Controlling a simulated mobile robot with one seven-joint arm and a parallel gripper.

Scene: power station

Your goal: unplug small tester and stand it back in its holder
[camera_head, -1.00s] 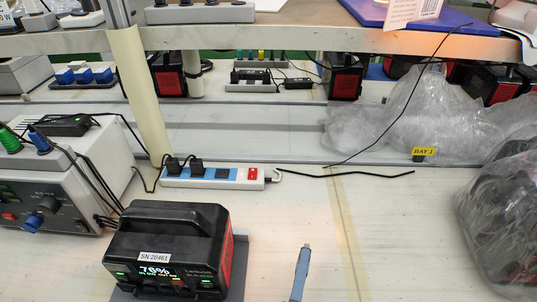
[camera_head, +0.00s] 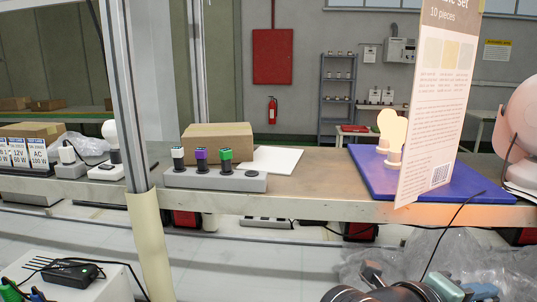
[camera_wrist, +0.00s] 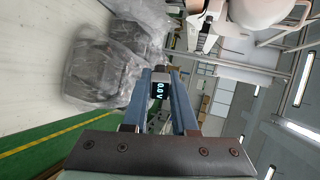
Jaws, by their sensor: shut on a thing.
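The small tester (camera_wrist: 161,84) is dark, with a lit display reading 0.0 V. It sits between the blue-grey fingers of my gripper (camera_wrist: 162,78) in the wrist view, held clear of any socket that I can see. A grey block (camera_head: 214,180) on the upper shelf carries three upright pieces with white, purple and green parts; I cannot tell whether it is the tester's holder. Part of my arm shows at the lower right of the head view; the tester is not visible there. The power station is out of view.
The upper shelf (camera_head: 290,207) crosses the head view, with a cardboard box (camera_head: 217,143), a blue board (camera_head: 375,185) and a tall printed card (camera_head: 440,120). A metal post (camera_head: 128,100) stands at left. Plastic-wrapped units (camera_wrist: 100,75) lie at left in the wrist view.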

